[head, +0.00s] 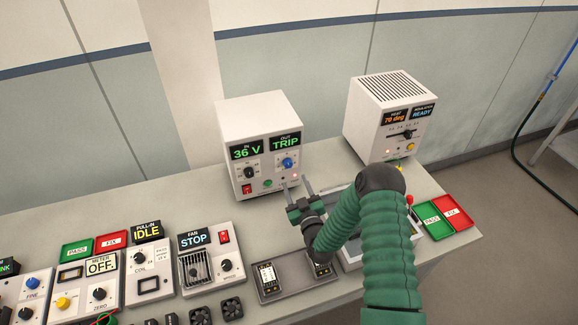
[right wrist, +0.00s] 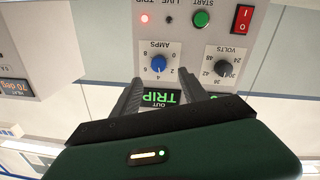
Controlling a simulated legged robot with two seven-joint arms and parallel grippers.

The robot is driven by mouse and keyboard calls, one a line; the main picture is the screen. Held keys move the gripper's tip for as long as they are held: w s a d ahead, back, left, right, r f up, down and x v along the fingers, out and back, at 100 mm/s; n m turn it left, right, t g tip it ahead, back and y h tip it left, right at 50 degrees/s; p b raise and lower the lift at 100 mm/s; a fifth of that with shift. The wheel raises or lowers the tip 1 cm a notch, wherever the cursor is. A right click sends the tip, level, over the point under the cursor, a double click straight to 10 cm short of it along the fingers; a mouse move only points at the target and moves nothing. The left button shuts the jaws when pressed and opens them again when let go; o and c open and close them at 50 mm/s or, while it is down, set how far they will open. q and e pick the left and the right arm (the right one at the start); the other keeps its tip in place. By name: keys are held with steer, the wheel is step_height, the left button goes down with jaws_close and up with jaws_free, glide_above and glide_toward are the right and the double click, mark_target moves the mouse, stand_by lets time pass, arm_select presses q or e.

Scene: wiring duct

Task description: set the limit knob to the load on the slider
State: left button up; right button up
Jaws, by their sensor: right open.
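A white power box (head: 262,142) stands at the back of the bench. Its displays read IN 36 V and OUT TRIP. Its blue AMPS knob (head: 287,163) is on the right of its face; it also shows in the upside-down right wrist view (right wrist: 158,63). A black VOLTS knob (right wrist: 222,67) is beside it. My right gripper (head: 296,184) is open and empty in front of the box. In the right wrist view its fingers (right wrist: 160,80) point toward the blue knob, one on each side, apparently short of it. I cannot make out which part is the slider. My left gripper is out of view.
The box has a red switch (right wrist: 243,18), a green START button (right wrist: 201,19) and a lit red lamp (right wrist: 143,18). A heat box (head: 390,115) stands at right. Front left are FAN (head: 207,258) and COIL (head: 148,270) units. A grey tray (head: 340,285) lies near my arm.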

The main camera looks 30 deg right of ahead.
mark_target(289, 166)
steer(key=x, duration=0.4)
steer(key=p+x, duration=0.1)
steer(key=x, duration=0.3)
steer(key=shift+w+d, duration=0.1)
steer(key=shift+d, duration=0.2)
steer(key=shift+a, duration=0.1)
